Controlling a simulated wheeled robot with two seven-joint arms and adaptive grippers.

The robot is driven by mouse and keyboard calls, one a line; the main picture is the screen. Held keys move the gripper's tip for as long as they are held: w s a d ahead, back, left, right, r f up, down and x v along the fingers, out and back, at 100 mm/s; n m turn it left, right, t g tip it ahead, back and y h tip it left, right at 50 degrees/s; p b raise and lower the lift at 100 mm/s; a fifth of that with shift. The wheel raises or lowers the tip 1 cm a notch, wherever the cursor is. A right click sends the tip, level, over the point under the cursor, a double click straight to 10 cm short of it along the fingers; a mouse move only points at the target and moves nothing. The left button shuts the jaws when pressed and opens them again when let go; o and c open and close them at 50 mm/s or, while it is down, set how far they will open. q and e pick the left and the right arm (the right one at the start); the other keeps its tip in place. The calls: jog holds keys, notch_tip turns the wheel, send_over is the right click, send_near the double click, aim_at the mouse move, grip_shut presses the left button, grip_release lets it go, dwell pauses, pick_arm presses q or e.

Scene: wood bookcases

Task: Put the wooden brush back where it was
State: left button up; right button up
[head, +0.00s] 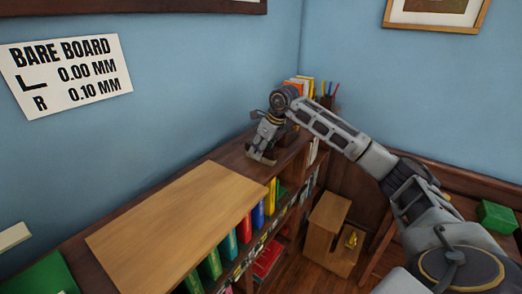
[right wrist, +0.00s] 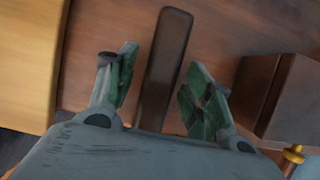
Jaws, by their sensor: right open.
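In the right wrist view a long, narrow dark-brown piece with a rounded end, which looks like the wooden brush (right wrist: 166,55), lies on the brown wooden surface. My right gripper (right wrist: 162,75) is open, with one green-padded finger on each side of the brush. I see no contact between fingers and brush; the near end of the brush is hidden behind the gripper body. In the head view my right gripper (head: 262,157) points down over the far end of the bookcase top (head: 232,158). I cannot make out the brush there. My left gripper is not in view.
A light wooden board (head: 175,215) covers the nearer bookcase top; its edge (right wrist: 25,65) shows left in the wrist view. A dark-brown block (right wrist: 295,100) stands right of the gripper. Orange and white books (head: 300,88) stand behind my arm. A sign (head: 68,75) reads BARE BOARD.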

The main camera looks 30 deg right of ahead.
jog(key=b+v, duration=0.2)
jog(key=v, duration=0.9)
